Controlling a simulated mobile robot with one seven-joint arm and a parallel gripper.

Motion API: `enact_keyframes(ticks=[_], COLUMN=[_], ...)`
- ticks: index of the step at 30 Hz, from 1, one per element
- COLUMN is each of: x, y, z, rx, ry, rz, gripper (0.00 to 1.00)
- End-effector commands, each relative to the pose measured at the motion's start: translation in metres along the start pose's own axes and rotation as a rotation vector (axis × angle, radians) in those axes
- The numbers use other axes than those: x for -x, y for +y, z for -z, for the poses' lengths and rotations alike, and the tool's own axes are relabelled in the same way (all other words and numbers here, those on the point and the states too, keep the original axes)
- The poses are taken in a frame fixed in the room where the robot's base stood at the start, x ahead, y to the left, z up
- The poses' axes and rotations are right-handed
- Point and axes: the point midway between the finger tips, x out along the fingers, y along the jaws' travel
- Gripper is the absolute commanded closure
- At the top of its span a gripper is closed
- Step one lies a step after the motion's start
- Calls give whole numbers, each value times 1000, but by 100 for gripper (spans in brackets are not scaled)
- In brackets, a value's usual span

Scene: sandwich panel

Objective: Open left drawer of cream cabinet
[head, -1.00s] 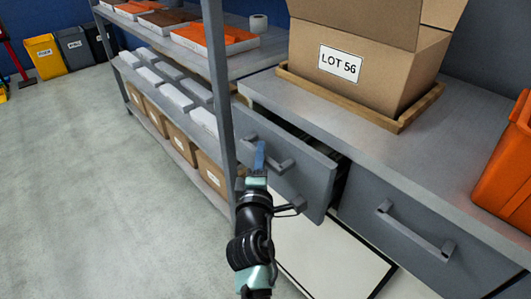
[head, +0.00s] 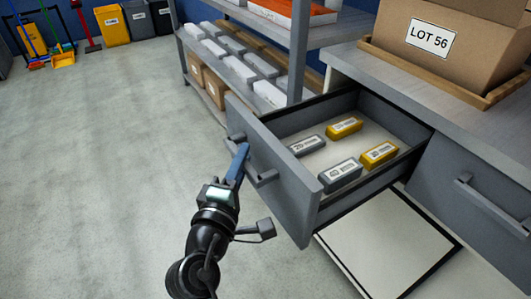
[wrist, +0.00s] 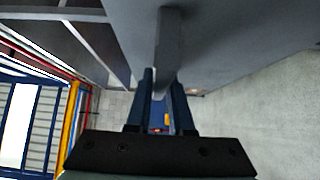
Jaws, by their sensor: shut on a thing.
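The left drawer (head: 283,187) is grey and stands well out of the cabinet (head: 385,235), whose lower panel is cream. Its bar handle (head: 265,179) is on the drawer front. My gripper (head: 240,158) is at the handle, with its blue fingers shut on the bar. In the wrist view the fingers (wrist: 162,82) lie on either side of the handle bar (wrist: 170,45). Inside the drawer are grey blocks (head: 341,174) and yellow blocks (head: 379,153) with white labels. The right drawer (head: 470,205) is closed.
A cardboard box (head: 450,40) marked LOT 56 sits on a wooden tray (head: 440,75) on the countertop. A shelf rack (head: 300,45) with white and brown boxes stands behind the drawer. The floor (head: 100,190) at left is clear.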

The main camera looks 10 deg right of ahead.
Motion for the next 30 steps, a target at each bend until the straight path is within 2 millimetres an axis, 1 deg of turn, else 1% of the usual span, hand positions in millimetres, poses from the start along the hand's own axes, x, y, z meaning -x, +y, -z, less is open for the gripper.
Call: enact_keyframes(ticks=[3,7,20,21,25,26,30], x=[9,15,17,17,17,17,17], y=[-2,-1,-1,-1,0,0,0], z=[9,15,16,16,16,16,17], rx=[0,1,0,0,0,0,0], ry=[0,-1,-3,-3,-3,-2,-2], rz=[2,2,3,2,2,2,1], gripper=[100,100,100,76,53,50,50])
